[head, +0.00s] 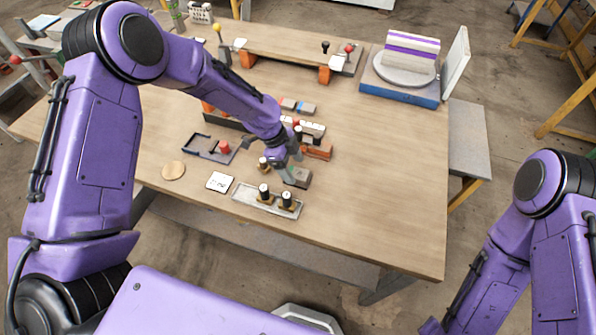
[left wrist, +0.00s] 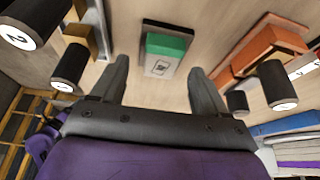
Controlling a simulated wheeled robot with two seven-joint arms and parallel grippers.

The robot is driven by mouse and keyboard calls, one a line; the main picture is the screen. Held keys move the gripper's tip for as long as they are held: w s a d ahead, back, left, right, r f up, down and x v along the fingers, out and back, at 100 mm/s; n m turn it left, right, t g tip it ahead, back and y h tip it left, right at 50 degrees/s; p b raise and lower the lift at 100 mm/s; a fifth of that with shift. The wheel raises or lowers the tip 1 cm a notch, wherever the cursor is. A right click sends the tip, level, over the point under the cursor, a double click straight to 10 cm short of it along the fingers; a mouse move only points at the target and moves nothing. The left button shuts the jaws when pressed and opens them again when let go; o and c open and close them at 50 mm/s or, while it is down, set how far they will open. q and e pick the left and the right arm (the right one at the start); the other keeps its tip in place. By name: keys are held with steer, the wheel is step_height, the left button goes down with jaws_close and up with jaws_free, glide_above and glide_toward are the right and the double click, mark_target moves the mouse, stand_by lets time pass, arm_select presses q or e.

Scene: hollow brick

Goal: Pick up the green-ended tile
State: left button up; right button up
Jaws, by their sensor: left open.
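The green-ended tile (head: 299,178) lies on the wooden table in front of my left gripper (head: 281,160), which partly covers it in the head view. In the left wrist view the tile (left wrist: 164,46) shows a green end with a white label and a dark grey body behind it. The open fingers of my left gripper (left wrist: 158,66) stand on either side of the tile's near end, apart from it. Nothing is held. My right arm shows at the lower right of the head view, but its gripper is out of view.
A pale tray (head: 249,202) with black, white-topped pegs stands just in front of the tile. An orange block (head: 318,151) and another peg (left wrist: 277,86) are close on the other side. A white card (head: 220,182) and wooden disc (head: 173,170) lie left. The table's front right is clear.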

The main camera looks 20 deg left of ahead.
mark_target(298, 175)
arm_select(q)
steer(key=x, duration=0.2)
steer(key=shift+w+d+f, duration=0.2)
steer(key=shift+s, duration=0.1)
steer(key=c, duration=1.2)
steer(key=shift+r, duration=0.15)
